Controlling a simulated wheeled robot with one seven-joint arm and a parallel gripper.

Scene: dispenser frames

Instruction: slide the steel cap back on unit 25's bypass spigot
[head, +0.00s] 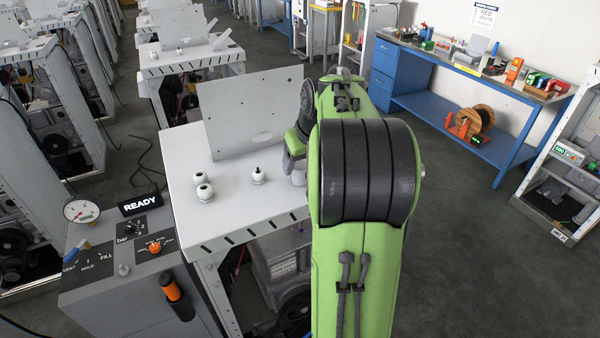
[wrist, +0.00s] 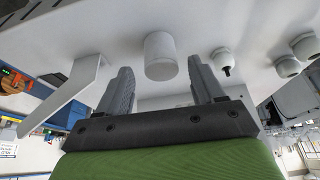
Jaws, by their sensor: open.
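A plain pale grey cylinder, which looks like the cap (wrist: 160,57), stands on the white top plate. In the head view the cap (head: 299,177) shows partly beside my arm. My gripper (wrist: 159,72) is open, with one finger to each side of the cap in the wrist view. I cannot tell whether the cap is fully between the fingertips; neither finger visibly touches it. A small white spigot with a dark tip (head: 258,175) stands left of the cap, bare on top. It also shows in the wrist view (wrist: 222,57). My arm hides much of the gripper in the head view.
Two white round fittings (head: 204,191) stand further left on the plate (head: 235,214). An upright white panel (head: 252,112) rises behind. A console (head: 125,265) with a gauge and a READY sign stands front left. A blue workbench (head: 440,85) is at the back right.

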